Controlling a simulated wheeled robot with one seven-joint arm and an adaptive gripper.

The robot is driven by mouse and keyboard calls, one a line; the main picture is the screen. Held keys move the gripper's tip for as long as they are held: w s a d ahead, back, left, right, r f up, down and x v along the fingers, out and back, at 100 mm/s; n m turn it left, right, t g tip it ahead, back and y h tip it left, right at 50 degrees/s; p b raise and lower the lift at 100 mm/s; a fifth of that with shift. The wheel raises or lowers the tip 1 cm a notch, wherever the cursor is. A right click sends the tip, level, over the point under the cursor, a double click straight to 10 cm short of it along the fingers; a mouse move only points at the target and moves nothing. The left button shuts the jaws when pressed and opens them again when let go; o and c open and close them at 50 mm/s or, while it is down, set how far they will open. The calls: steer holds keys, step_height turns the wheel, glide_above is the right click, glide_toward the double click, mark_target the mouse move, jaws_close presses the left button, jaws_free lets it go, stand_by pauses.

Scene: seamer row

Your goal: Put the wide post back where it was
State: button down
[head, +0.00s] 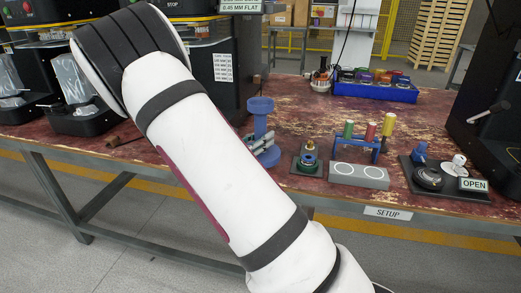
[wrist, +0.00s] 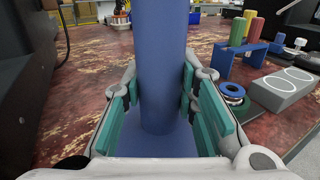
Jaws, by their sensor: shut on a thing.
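A wide blue post (head: 261,108) with a broad round top stands upright between my gripper's fingers. In the wrist view the blue post (wrist: 160,60) fills the middle, with a wide blue round foot below. My gripper (head: 264,146) is shut on the post, with teal pads (wrist: 208,108) on either side of it. I cannot tell whether the foot touches the table. A grey block (head: 358,175) with two white-ringed circles lies to the right.
The worn red table (head: 225,170) has bare room around the post. A dark plate with a green ring and brass piece (head: 308,158) is close on the right. Farther right are a black fixture (head: 429,178) and an OPEN sign (head: 473,184). A blue bin (head: 375,91) stands behind.

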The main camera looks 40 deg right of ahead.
steer(key=shift+w+d+f, duration=0.1)
steer(key=shift+w+d, duration=0.25)
steer(key=shift+w, duration=0.15)
steer(key=shift+f+b, duration=0.85)
steer(key=shift+f, duration=0.8)
steer(key=shift+f, duration=0.15)
steer(key=c, duration=1.3)
jaws_free()
steer(key=shift+a, duration=0.1)
